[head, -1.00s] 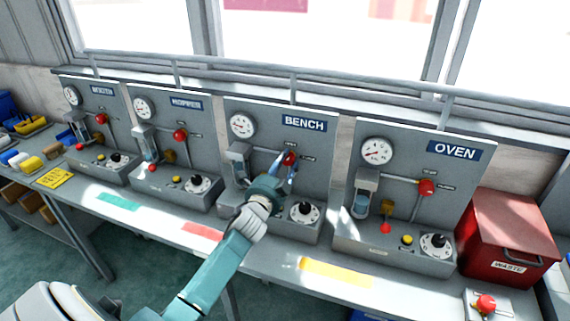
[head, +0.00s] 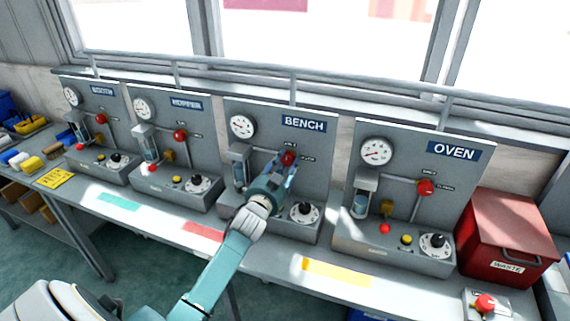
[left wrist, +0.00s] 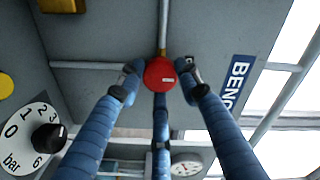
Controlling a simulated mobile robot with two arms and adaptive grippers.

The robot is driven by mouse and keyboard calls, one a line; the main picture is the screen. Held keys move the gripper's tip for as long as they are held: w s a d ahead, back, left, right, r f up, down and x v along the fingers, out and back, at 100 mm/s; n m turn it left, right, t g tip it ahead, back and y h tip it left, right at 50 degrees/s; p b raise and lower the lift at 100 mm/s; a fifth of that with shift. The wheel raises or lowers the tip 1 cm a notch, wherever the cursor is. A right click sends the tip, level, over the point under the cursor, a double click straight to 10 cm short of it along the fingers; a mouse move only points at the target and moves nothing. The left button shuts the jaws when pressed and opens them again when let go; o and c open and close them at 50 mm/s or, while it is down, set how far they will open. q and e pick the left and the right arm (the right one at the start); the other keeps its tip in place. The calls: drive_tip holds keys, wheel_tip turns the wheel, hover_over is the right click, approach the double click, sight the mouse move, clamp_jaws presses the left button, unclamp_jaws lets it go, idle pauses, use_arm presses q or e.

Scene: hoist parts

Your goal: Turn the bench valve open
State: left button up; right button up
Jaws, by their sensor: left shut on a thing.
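The bench valve is a round red knob (head: 288,158) on the grey panel under the BENCH sign (head: 304,124). In the left wrist view the red knob (left wrist: 160,73) shows a small white mark on its face. My left gripper (head: 287,168) is shut on the knob. In the left wrist view its blue fingers (left wrist: 160,77) touch the knob from both sides, with a third finger below it. The bench gauge (head: 242,126) is at the panel's upper left. My right gripper is not in view.
Similar panels stand beside it, HOPPER (head: 187,104) to the left and OVEN (head: 455,151) to the right, each with a red knob. A red waste bin (head: 507,240) stands at the far right.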

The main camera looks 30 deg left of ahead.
use_arm(q)
drive_tip(key=shift+d, duration=0.15)
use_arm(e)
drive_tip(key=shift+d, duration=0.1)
use_arm(q)
drive_tip(key=o, duration=1.2)
drive_tip(key=shift+w+r, duration=0.1)
drive_tip(key=shift+c, duration=0.2)
drive_tip(key=shift+d, duration=0.1)
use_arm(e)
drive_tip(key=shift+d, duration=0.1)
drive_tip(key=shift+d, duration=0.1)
use_arm(q)
drive_tip(key=v, duration=1.2)
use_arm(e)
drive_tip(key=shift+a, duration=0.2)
